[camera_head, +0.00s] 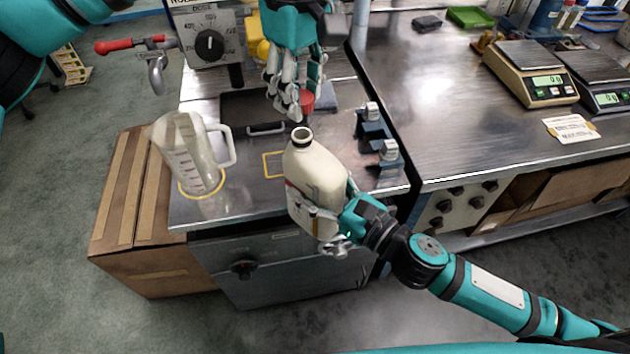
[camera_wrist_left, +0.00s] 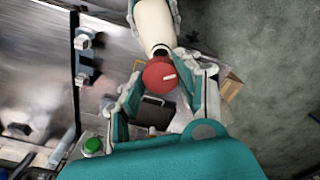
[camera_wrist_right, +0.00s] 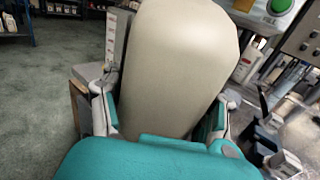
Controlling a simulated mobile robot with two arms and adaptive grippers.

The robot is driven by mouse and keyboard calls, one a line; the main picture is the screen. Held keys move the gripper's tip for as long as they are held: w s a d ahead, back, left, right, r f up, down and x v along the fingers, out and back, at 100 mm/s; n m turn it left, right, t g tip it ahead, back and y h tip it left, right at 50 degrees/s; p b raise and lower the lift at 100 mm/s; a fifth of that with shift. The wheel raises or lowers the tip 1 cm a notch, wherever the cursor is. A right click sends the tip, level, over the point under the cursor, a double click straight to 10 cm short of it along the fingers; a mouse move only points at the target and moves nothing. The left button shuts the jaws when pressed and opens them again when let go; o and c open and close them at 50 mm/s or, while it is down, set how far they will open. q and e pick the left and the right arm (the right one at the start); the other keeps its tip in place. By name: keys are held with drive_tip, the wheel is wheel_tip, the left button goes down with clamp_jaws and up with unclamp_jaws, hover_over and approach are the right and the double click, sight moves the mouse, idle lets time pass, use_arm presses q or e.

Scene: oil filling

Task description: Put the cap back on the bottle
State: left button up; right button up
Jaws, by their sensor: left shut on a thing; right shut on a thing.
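My left gripper (camera_head: 290,100) reaches in from the top of the head view and is shut on the red cap (camera_head: 307,103). The cap shows clearly between its fingers in the left wrist view (camera_wrist_left: 159,74). The cream bottle (camera_head: 316,172) is tilted, with its open dark-rimmed mouth (camera_head: 301,135) facing up towards the cap. Cap and mouth are close but apart in the head view. My right gripper (camera_head: 328,228) is shut on the lower part of the bottle, whose broad side fills the middle of the right wrist view (camera_wrist_right: 180,65).
A clear measuring jug (camera_head: 188,155) stands on the left of the metal bench. A machine with a dial (camera_head: 210,45) and red-handled lever (camera_head: 128,45) is behind. A dark holder (camera_head: 376,140) stands right of the bottle. Scales (camera_head: 530,75) are on the right bench, whose middle is clear.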

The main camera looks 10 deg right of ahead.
use_arm(q)
drive_tip(key=shift+f, duration=1.7)
drive_tip(key=shift+f, duration=0.85)
drive_tip(key=shift+f, duration=0.55)
drive_tip(key=m, duration=0.6)
drive_tip(key=shift+m, duration=0.4)
drive_tip(key=m, duration=0.5)
drive_tip(key=shift+a, duration=0.1)
drive_tip(key=m, duration=1)
drive_tip(key=shift+m, duration=0.4)
